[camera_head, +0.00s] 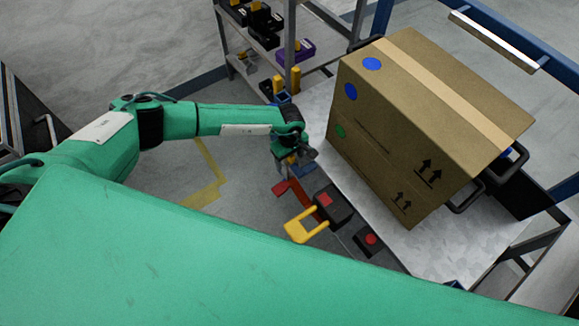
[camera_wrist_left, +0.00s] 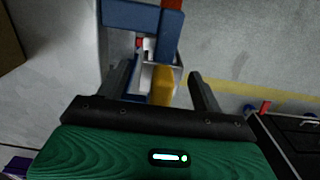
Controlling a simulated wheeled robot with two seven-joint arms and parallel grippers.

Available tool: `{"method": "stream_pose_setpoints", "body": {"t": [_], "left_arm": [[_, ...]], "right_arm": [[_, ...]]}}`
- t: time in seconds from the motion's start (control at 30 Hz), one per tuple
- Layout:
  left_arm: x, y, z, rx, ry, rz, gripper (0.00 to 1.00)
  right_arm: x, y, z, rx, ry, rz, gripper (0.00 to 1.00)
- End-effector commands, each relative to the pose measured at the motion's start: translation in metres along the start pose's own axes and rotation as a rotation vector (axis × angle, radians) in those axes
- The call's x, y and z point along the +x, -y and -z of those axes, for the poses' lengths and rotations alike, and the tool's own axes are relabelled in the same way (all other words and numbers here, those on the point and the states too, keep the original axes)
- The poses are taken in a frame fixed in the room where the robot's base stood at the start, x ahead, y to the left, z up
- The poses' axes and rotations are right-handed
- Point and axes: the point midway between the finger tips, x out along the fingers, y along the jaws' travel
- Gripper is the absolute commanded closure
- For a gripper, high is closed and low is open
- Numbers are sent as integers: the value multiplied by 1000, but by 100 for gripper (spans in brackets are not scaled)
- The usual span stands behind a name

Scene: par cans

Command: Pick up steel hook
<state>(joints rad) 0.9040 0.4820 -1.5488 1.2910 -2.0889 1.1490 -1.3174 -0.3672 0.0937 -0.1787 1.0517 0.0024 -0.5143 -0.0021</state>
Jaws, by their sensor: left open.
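My left gripper (camera_head: 297,163) hangs at the end of the green arm, beside the left edge of the metal table. In the left wrist view its two dark fingers (camera_wrist_left: 158,88) are spread apart. Between and beyond them is a small silver-grey piece (camera_wrist_left: 147,76), which may be the steel hook; its full shape is hidden. A yellow piece (camera_wrist_left: 163,88) and blue bars (camera_wrist_left: 168,42) show close to it. I cannot tell whether the fingers touch any of these. In the head view I cannot make out the hook. My right gripper is not in view.
A large cardboard box (camera_head: 405,120) stands on the metal table (camera_head: 440,250). A shelf rack (camera_head: 290,45) with small bins is at the back. A yellow forked piece (camera_head: 305,226) and black blocks with red tops (camera_head: 331,203) lie below the gripper, left of the table.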

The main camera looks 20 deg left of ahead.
Motion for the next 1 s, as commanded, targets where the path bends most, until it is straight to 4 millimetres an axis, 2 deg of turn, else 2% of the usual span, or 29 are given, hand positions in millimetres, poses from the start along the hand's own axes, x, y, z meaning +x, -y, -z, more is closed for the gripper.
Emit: {"method": "stream_pose_setpoints", "body": {"t": [0.1, 0.33, 0.6, 0.67, 1.0], "left_arm": [[7, 0, 0, 0, -1, 0, 33], [8, 0, 0, 0, -1, -1, 35], [7, 0, 0, 0, -1, -1, 88], [7, 0, 0, 0, -1, -1, 98], [4, 0, 0, 0, 0, -2, 98]], "right_arm": [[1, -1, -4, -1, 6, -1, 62], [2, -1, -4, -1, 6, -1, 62], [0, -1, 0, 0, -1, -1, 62], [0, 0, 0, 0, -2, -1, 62], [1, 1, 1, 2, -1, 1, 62]]}}
